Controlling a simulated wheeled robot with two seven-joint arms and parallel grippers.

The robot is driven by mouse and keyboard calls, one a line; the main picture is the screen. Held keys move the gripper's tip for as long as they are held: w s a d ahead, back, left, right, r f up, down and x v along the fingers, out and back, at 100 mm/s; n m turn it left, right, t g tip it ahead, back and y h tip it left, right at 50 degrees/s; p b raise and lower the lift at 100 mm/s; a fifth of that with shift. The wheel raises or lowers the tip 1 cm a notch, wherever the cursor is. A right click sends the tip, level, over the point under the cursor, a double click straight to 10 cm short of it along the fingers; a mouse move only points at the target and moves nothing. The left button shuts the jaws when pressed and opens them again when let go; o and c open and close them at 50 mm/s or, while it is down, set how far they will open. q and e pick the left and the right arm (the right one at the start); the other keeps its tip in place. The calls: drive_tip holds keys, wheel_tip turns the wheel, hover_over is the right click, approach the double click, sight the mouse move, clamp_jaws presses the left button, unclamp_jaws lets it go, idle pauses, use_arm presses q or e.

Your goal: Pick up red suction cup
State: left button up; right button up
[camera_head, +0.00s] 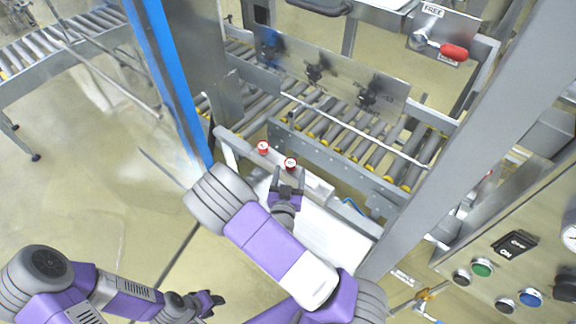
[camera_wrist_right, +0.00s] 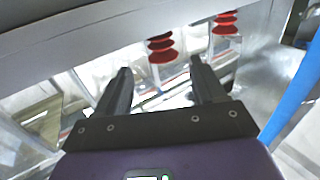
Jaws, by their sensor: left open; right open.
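Two red suction cups stand near the conveyor frame in the head view: a nearer one (camera_head: 291,163) and one further left (camera_head: 263,147). In the right wrist view one ribbed red cup (camera_wrist_right: 161,47) shows ahead of the gap between the fingers, and the other (camera_wrist_right: 226,22) is to the upper right. My right gripper (camera_head: 287,177) is open and empty, just below the nearer cup in the head view; its two fingers (camera_wrist_right: 160,68) are apart in the wrist view. My left gripper (camera_head: 217,300) is low at the left, away from the cups.
A roller conveyor (camera_head: 340,130) with a clear panel (camera_head: 335,80) lies behind the cups. A blue post (camera_head: 168,80) stands to the left, and a grey beam (camera_head: 470,130) to the right. A button panel (camera_head: 515,260) is at the lower right. Open floor lies at left.

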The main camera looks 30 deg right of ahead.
sight(290, 167)
drive_tip(key=shift+x, duration=2.65)
drive_tip(key=shift+w+a+f, duration=0.15)
drive_tip(key=shift+f, duration=0.05)
drive_tip(key=shift+c, duration=0.3)
drive_tip(key=c, duration=1)
